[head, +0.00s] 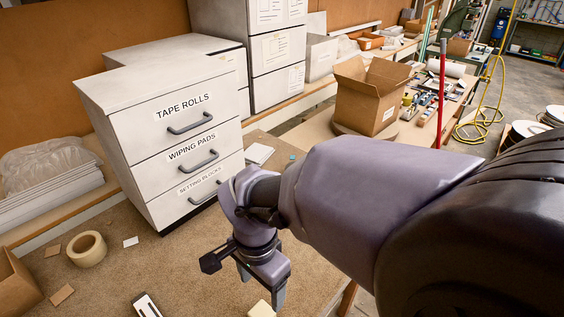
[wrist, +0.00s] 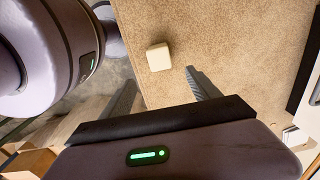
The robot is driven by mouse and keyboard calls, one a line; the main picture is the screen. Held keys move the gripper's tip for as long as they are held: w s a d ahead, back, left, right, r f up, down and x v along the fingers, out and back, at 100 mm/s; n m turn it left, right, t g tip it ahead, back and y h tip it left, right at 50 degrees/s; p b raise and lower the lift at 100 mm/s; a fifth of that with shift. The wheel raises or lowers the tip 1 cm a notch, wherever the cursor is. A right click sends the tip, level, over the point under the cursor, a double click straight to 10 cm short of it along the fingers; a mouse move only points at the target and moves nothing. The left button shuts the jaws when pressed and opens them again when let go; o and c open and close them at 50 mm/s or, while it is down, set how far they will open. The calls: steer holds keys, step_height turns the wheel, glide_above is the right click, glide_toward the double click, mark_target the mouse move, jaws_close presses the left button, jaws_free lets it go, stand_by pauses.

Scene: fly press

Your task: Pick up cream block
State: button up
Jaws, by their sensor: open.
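The cream block (head: 262,309) sits on the tan worktop at the bottom edge of the head view, partly cut off by the frame. The wrist view shows it whole (wrist: 159,57), a small pale block lying on the speckled surface near the worktop's edge. My gripper (head: 261,292) points down, its fingers apart and empty. In the wrist view my gripper (wrist: 161,78) has one finger to each side, and the block shows between and beyond the fingertips, not held. The exact height of the fingertips above the block is hard to tell.
A white drawer cabinet (head: 165,130) with labelled, closed drawers stands left of my arm. A tape roll (head: 87,249) and a black-and-white item (head: 146,305) lie on the worktop (head: 190,265). An open cardboard box (head: 365,100) stands farther back. The worktop's edge lies close to the block.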

mark_target(264, 313)
steer(key=f+b, duration=0.1)
steer(key=f, duration=0.2)
steer(key=f+b, duration=0.1)
steer(key=f, duration=0.2)
steer(key=f+b, duration=0.1)
steer(key=f, duration=0.3)
steer(key=shift+s, duration=0.3)
steer(key=f+b, duration=0.2)
steer(key=f, duration=0.1)
steer(key=f+b, duration=0.1)
steer(key=f, duration=0.1)
steer(key=shift+a+f, duration=0.2)
steer(key=shift+a, duration=0.05)
steer(key=shift+r, duration=0.15)
jaws_close()
steer(key=shift+r, duration=0.15)
